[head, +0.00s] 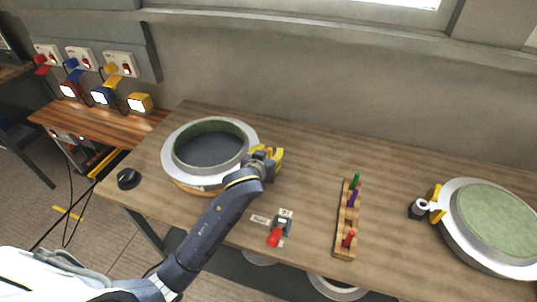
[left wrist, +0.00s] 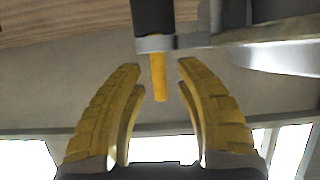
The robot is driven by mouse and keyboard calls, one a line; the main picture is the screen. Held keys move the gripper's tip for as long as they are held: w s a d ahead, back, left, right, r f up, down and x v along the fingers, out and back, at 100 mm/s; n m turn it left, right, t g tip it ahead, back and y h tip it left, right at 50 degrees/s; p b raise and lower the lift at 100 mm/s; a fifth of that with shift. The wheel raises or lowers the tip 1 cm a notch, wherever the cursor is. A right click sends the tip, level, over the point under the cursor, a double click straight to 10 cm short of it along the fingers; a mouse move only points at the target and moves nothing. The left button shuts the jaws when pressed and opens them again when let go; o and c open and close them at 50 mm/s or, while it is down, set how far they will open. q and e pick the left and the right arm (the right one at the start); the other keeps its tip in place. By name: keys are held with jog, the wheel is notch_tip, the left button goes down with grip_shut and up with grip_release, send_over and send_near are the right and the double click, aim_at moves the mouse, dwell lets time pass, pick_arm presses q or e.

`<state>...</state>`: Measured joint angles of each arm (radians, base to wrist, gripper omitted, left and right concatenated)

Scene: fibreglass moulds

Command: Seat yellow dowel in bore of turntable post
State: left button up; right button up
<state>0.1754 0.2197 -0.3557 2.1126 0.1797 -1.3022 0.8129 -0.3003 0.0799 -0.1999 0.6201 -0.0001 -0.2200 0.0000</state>
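The yellow dowel (left wrist: 159,78) sticks out of the end of the dark post with a grey collar (left wrist: 170,43) in the left wrist view, in line with it. How deep it sits in the bore is hidden. My left gripper (left wrist: 158,68) is open, its yellow fingers on either side of the dowel with a visible gap to each. In the head view, my left gripper (head: 267,154) is at the right edge of the left turntable (head: 177,168) and hides the post and dowel. My right gripper is not in view.
A wooden rack (head: 343,220) holds a green dowel (head: 357,181), a purple dowel (head: 352,198) and a red dowel (head: 349,239). A red-handled device (head: 275,237) lies near the front edge. Another turntable (head: 460,235) with a post (head: 419,208) stands at right. The back middle is clear.

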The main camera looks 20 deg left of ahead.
pick_arm(q)
jog(key=shift+r, duration=0.2)
jog(key=v, duration=1.2)
